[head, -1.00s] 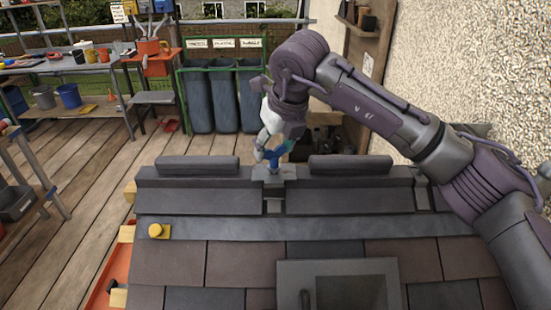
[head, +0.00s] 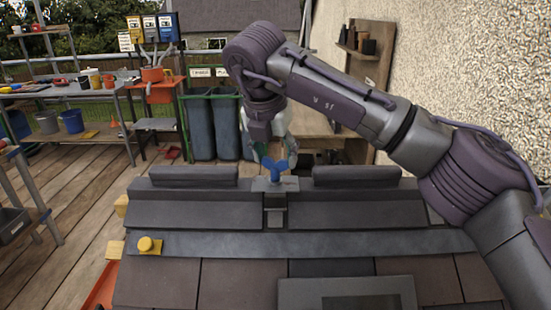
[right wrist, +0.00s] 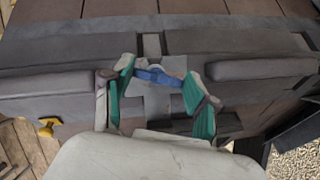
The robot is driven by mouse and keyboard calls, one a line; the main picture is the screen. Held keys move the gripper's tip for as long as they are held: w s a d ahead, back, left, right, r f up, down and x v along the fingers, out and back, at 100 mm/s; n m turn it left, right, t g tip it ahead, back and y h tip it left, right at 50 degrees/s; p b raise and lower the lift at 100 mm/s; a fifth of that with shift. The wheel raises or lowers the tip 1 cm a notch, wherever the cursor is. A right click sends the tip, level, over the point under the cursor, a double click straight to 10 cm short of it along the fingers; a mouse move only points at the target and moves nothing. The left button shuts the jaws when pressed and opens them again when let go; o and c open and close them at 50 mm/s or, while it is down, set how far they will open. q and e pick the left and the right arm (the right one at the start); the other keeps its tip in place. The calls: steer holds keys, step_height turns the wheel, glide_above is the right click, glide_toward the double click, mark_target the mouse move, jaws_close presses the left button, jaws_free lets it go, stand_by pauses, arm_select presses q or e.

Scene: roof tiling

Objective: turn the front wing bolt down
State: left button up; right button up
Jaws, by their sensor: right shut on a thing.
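The blue wing bolt (head: 274,172) stands upright at the ridge, in a grey metal bracket (head: 275,196) in the gap between two dark ridge tiles. My right gripper (head: 274,158) comes down over it from above. In the right wrist view the blue bolt (right wrist: 157,76) lies between the two teal-padded fingertips (right wrist: 158,80), one at each end of its wings. The gripper is shut on the bolt. The bolt's shank is hidden. My left gripper is in neither current view.
Ridge tiles (head: 195,177) (head: 356,176) lie on both sides of the bolt. A yellow knob (head: 147,245) sits at the roof's left. A framed roof window (head: 348,296) is at the bottom.

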steer(key=shift+r+m, duration=0.4)
steer(key=o, duration=1.2)
steer(key=shift+s+a, duration=0.1)
steer(key=shift+s, duration=0.05)
steer(key=shift+c, duration=0.2)
steer(key=shift+f, duration=0.15)
steer(key=v, duration=1.2)
steer(key=shift+a, duration=0.2)
